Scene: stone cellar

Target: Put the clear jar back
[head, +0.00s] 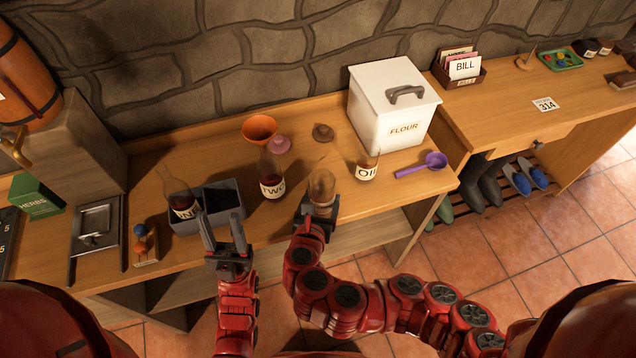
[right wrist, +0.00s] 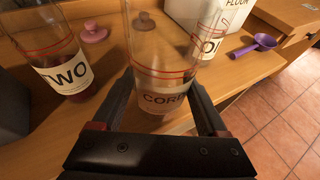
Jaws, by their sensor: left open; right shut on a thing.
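The clear jar (head: 322,185), with a label beginning "COR", is between the fingers of my right gripper (head: 318,210) near the counter's front edge. My left gripper (head: 221,224) is open and empty, in front of the grey bin (head: 222,200).
Bottles labelled TWO (head: 271,178) and OIL (head: 367,165) flank the jar. Behind are an orange funnel (head: 259,128), a pink stopper (head: 280,144) and a brown one (head: 323,132). The flour box (head: 393,110) and purple scoop (head: 422,166) are at right. Another bottle (head: 179,193) stands left.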

